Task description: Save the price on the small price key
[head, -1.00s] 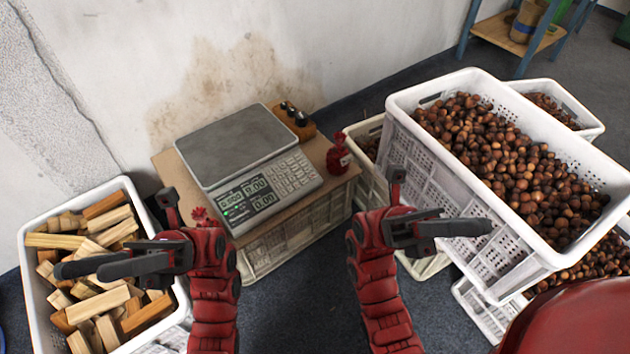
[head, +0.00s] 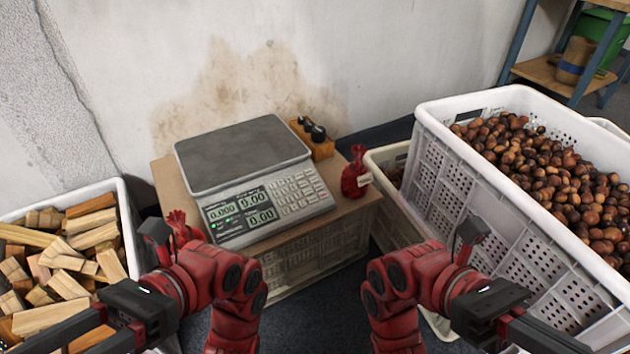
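The price scale (head: 267,215) stands on a cardboard-topped crate by the wall, with a bare grey weighing plate (head: 240,152). Its keypad (head: 298,190) is on the right of the front panel; single key labels are too small to read. Its lit display (head: 238,208) shows 0.000, 0.00 and 0.00. My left gripper (head: 62,335) is low at the left, over the wood crate, its fingers apart and empty. My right gripper (head: 545,338) is low at the right, in front of the chestnut crate; its fingertips are unclear. Both are away from the scale.
A red tied bag (head: 355,175) stands right of the scale; another red bag (head: 180,229) is at its left front. A wooden block with dark knobs (head: 312,136) sits behind. A wood-filled crate (head: 128,225) is left, a large chestnut crate (head: 480,190) right.

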